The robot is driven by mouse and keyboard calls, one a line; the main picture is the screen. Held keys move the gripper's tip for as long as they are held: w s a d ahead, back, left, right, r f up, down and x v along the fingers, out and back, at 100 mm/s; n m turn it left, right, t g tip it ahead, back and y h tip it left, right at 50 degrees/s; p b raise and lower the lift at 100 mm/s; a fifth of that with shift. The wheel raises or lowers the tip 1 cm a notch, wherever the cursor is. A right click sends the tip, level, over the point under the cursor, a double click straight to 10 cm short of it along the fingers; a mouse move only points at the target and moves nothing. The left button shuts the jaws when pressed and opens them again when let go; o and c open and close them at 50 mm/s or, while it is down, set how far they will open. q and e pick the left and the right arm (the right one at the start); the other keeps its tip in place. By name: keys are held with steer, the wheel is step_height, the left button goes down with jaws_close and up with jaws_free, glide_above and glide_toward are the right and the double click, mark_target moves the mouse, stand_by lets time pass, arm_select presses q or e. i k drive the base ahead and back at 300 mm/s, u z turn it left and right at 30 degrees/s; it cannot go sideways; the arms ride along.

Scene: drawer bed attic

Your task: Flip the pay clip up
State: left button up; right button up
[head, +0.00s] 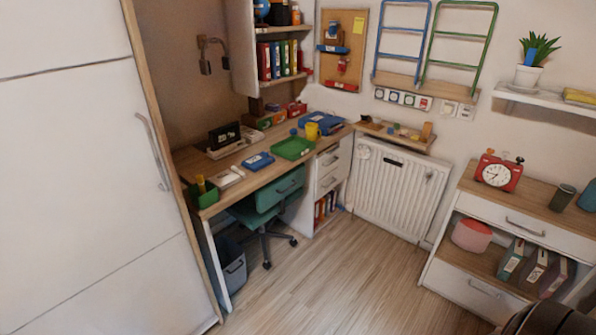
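I cannot make out for sure which thing is the pay clip. A cork board (353,35) on the back wall holds small blue, red and yellow items, too small to tell apart. To its right, a row of small square labels or plates (402,98) is fixed below the blue and green wall racks. Dark hook-like fittings (205,66) hang on the brown wall panel at the left. Neither of my grippers shows in the head view.
A wooden desk (225,178) with a green tray (293,148) runs along the left. A green chair (268,205) stands partly under it. A white radiator (398,190) is at the back; a dresser (530,218) with a red clock (498,172) stands right. The middle floor (330,275) is clear.

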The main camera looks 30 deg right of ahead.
mark_target(341, 66)
steer(key=u, duration=0.1)
steer(key=k, duration=0.15)
steer(key=z, duration=1.05)
steer(key=i, duration=0.95)
steer(key=u, duration=0.6)
